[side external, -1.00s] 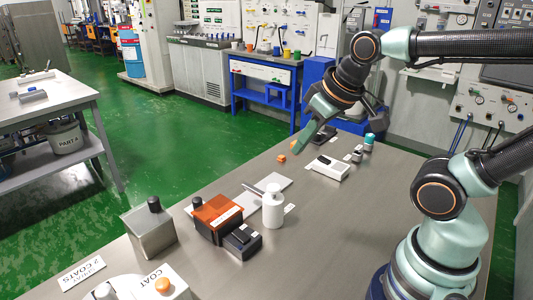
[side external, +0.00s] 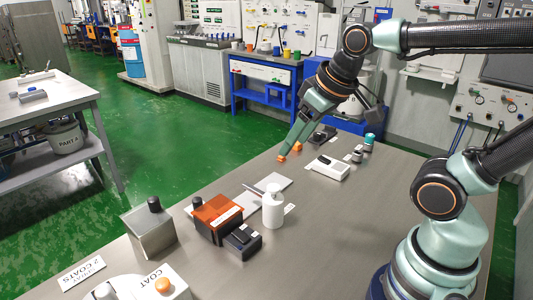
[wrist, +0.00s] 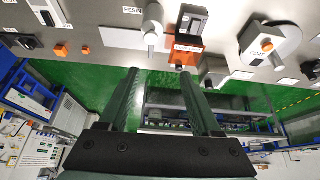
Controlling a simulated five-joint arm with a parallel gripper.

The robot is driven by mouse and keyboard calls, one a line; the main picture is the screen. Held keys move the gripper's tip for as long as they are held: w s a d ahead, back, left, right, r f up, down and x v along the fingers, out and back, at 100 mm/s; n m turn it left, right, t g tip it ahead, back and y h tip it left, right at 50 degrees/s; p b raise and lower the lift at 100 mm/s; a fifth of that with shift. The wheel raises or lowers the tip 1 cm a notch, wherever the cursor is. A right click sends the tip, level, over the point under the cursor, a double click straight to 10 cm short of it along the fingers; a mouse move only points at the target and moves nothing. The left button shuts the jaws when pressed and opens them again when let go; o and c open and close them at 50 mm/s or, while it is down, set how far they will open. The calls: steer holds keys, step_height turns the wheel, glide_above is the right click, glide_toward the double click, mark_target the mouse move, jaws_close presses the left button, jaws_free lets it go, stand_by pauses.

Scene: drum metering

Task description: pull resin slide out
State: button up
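A white bottle-shaped drum (side external: 273,207) stands upright on the bench, with a small label beside it. In the wrist view a label reading RESIN (wrist: 132,10) lies next to this white drum (wrist: 152,27). I cannot make out which part is the resin slide. An orange and black box (side external: 217,212) stands left of the drum, with a dark block (side external: 242,241) at its front. My gripper (side external: 285,152) is beyond the drum, near the orange cubes. In the wrist view its fingers (wrist: 158,72) are apart with nothing between them.
Orange cubes (side external: 281,158) lie near the bench's far edge. A white device (side external: 327,168) is to their right. The bench's front middle is clear.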

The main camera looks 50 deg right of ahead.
steer(key=w+a+r+n+g, duration=0.2)
steer(key=w, duration=0.6)
steer(key=n+g, duration=0.3)
steer(key=n, duration=0.4)
glide_above(197, 199)
step_height(197, 199, down, 14)
step_height(197, 199, down, 12)
steer(key=shift+r, duration=0.15)
jaws_close()
